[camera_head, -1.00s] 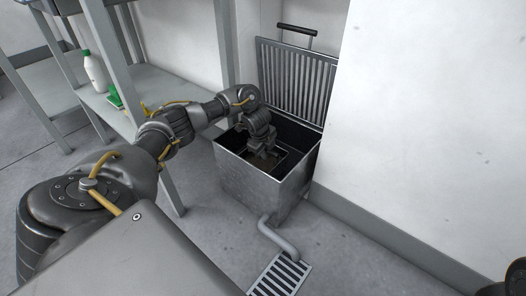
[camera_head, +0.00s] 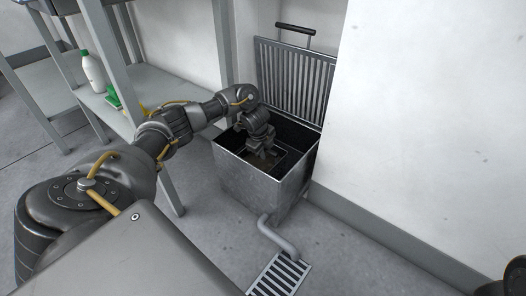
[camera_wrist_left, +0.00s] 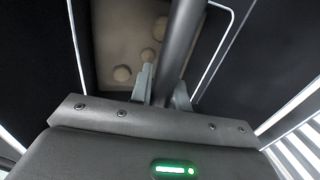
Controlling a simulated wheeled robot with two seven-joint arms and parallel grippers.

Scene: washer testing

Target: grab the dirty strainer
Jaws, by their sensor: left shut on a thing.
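The dirty strainer (camera_head: 281,158) sits inside the open metal box, low down, its rim showing as a thin light outline. In the left wrist view the strainer (camera_wrist_left: 118,40) shows a brownish bottom with several round lumps and a pale wire rim. My left gripper (camera_head: 262,156) reaches down into the box. In the left wrist view its fingers (camera_wrist_left: 163,92) are shut on a grey bar, the strainer's handle (camera_wrist_left: 181,45), which runs up across the strainer. My right gripper does not show.
The metal box (camera_head: 262,184) stands against the wall with its slatted lid (camera_head: 296,80) raised behind it. A pipe (camera_head: 277,236) leads to a floor drain (camera_head: 281,275). A shelf at left holds a white bottle (camera_head: 94,72) and a green item (camera_head: 113,97).

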